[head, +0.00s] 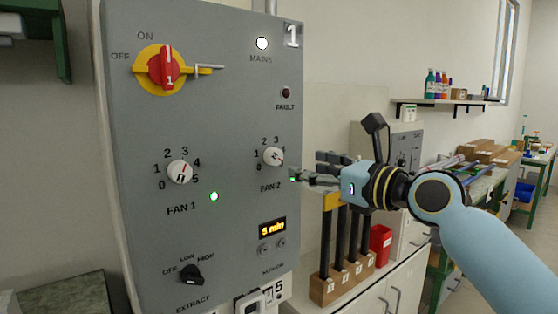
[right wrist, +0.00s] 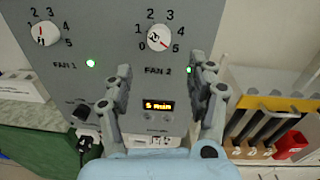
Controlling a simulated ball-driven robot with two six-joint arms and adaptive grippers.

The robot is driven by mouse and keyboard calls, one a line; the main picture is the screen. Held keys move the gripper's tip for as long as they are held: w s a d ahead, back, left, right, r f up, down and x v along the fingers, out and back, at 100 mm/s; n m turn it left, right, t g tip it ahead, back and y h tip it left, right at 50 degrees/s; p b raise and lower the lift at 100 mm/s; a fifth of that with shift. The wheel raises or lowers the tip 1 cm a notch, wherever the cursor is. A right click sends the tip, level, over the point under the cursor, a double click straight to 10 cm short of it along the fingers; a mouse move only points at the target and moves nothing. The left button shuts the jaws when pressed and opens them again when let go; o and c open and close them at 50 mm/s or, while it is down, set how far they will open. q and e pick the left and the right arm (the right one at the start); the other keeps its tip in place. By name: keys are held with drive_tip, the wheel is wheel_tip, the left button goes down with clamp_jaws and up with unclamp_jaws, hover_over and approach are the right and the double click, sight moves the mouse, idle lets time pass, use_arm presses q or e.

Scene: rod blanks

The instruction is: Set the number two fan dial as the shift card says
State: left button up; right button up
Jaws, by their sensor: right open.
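The fan 2 dial (head: 273,156) is a round white knob on the grey panel (head: 235,110). It also shows in the right wrist view (right wrist: 158,38), ringed by numbers, with its red mark toward the lower right, near 5. My right gripper (head: 304,168) is open and empty, just right of the panel edge in the head view. In the right wrist view its fingers (right wrist: 160,70) are spread apart below the dial, not visibly touching it. My left gripper is out of view. I cannot make out a shift card.
The fan 1 dial (head: 180,172) is left of fan 2, with a red and yellow mains switch (head: 167,70) above. A black extract knob (head: 191,274) and a "5 min" display (head: 272,228) sit lower. A wooden rod rack (head: 342,286) and red bin (head: 380,243) stand right of the panel.

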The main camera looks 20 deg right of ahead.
sight(278, 160)
drive_tip(key=x, duration=0.8)
drive_tip(key=shift+w+a, duration=0.25)
drive_tip(key=shift+w, duration=0.05)
drive_tip(key=c, duration=1.1)
